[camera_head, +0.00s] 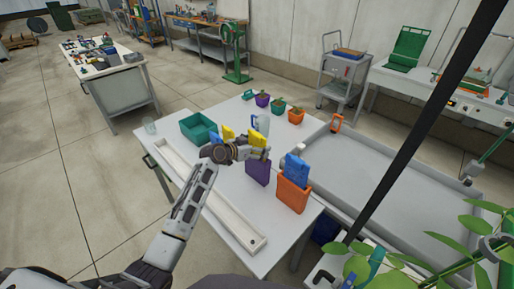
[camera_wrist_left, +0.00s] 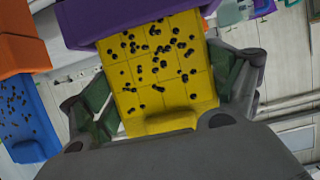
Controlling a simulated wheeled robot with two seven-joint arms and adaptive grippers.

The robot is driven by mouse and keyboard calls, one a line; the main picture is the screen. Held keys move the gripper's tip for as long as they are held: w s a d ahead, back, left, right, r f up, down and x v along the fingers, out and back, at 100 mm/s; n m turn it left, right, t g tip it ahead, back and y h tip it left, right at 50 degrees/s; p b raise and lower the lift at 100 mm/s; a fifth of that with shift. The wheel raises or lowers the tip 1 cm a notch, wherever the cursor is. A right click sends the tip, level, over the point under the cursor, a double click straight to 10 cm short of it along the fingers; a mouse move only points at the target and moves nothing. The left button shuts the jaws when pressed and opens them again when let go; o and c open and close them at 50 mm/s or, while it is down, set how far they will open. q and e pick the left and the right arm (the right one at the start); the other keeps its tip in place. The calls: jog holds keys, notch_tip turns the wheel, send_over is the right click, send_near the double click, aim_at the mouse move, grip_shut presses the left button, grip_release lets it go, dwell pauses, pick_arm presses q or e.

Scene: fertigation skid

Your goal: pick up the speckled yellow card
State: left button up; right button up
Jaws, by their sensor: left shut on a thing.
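The speckled yellow card (camera_wrist_left: 160,75) fills the middle of the left wrist view, with black specks over a grid and a raised tab at its near end. Its far end goes into a purple holder (camera_wrist_left: 130,18). In the head view the card (camera_head: 258,138) stands upright above the purple holder (camera_head: 258,171) on the table. My left gripper (camera_head: 252,153) is shut on the card, with one finger at each side edge in the left wrist view (camera_wrist_left: 160,95). My right gripper is not in view.
An orange holder (camera_head: 293,193) with a blue card (camera_head: 296,167) stands close by on the right. A teal bin (camera_head: 197,128), a white trough (camera_head: 208,195) and several small pots share the table. A grey basin (camera_head: 390,180) lies to the right; a dark post crosses there.

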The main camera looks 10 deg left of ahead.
aim_at(257, 134)
pick_arm(q)
jog(key=shift+r, duration=0.1)
notch_tip(257, 134, up, 10)
jog(key=shift+f+b, duration=0.1)
jog(key=shift+b, duration=0.3)
